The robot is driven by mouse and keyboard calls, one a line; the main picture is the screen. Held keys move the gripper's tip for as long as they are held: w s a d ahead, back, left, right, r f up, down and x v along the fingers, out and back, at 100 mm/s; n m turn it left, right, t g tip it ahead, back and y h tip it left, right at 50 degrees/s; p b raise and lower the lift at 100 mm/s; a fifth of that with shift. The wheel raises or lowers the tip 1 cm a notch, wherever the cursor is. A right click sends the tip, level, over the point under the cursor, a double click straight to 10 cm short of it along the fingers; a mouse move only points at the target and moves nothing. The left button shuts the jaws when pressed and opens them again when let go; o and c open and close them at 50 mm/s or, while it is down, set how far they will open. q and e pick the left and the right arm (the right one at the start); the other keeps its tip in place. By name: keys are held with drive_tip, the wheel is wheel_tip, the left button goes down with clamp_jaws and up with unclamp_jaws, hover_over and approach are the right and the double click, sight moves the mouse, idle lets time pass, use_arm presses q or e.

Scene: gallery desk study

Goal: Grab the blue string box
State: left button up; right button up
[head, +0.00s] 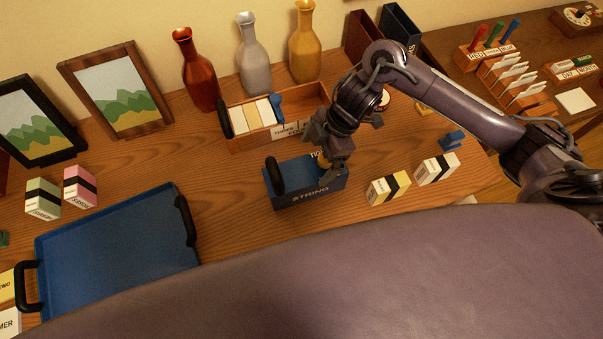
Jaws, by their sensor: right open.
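The blue string box (304,188) stands on the wooden desk, in the middle of the head view. It has the word STRING on its front and a black handle (276,176) at its left end. My right gripper (337,165) is open over the box's right end, pointing down. A small yellowish thing shows by its fingers. The right end of the box is partly hidden by the gripper, so I cannot tell whether the fingers touch it. My left gripper is not in view.
A wooden box (238,141) with cards stands behind the string box. Yellow (388,188) and white (437,169) blocks stand to the right. A blue tray (110,250) lies at left. Vases (199,75) and framed pictures (116,92) line the back. The desk between tray and string box is clear.

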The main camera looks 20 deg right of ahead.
sight(307, 170)
drive_tip(key=shift+s+a+f, duration=0.25)
drive_tip(key=shift+a+f, duration=0.3)
drive_tip(key=shift+f, duration=0.2)
drive_tip(key=p+x, duration=0.1)
drive_tip(key=x, duration=0.2)
drive_tip(key=shift+a+f, duration=0.15)
drive_tip(key=shift+f, duration=0.2)
drive_tip(key=shift+a+f, duration=0.1)
drive_tip(key=shift+f, duration=0.25)
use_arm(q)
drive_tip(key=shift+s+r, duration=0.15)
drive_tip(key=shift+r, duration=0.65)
use_arm(e)
drive_tip(key=shift+w, duration=0.1)
drive_tip(key=c, duration=1.2)
